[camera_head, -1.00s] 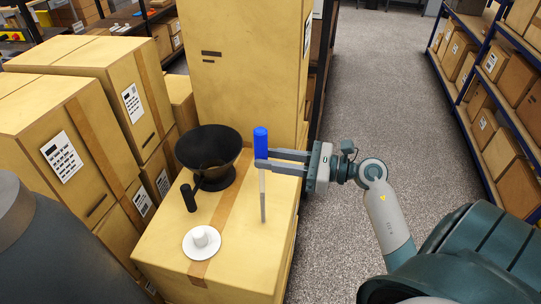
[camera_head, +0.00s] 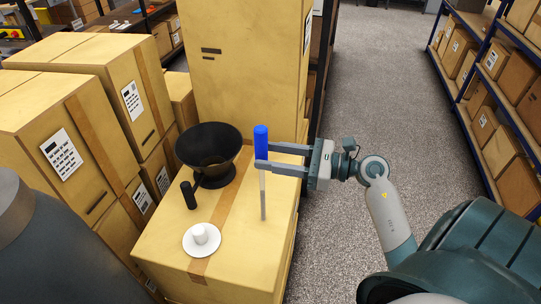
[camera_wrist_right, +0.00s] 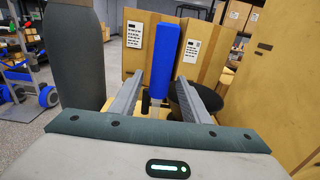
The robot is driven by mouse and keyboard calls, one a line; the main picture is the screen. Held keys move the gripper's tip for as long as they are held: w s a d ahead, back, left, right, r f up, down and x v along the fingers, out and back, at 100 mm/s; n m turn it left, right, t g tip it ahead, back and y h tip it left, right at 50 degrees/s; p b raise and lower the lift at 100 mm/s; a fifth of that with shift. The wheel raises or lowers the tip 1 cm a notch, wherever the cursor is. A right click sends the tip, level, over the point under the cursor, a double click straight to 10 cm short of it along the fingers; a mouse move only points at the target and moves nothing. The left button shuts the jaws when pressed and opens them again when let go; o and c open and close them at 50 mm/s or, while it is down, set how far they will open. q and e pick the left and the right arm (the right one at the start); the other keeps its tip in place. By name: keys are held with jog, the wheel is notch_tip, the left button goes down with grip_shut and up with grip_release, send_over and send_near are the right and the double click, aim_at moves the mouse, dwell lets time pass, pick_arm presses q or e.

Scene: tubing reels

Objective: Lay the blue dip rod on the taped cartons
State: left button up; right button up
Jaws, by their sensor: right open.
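The blue dip rod (camera_head: 261,141) has a thick blue handle and a thin grey shaft. It is upright over the taped carton (camera_head: 241,258), with its lower end at the carton's top near the right side. The jaws are open, and in the right wrist view the blue handle (camera_wrist_right: 165,55) stands between the fingers. My left gripper is out of view.
A black funnel-shaped bowl (camera_head: 208,146), a small black cylinder (camera_head: 188,195) and a white dish with a white piece (camera_head: 201,240) share the carton top. A tall carton (camera_head: 240,75) rises behind, and more cartons (camera_head: 65,125) stand left. The floor at right is clear.

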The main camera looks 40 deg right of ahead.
jog(key=b+v, duration=0.4)
jog(key=v, duration=0.7)
jog(key=shift+s+d+b, duration=0.25)
jog(key=shift+s+b, duration=0.05)
jog(key=shift+b, duration=0.1)
jog(key=shift+f, duration=0.1)
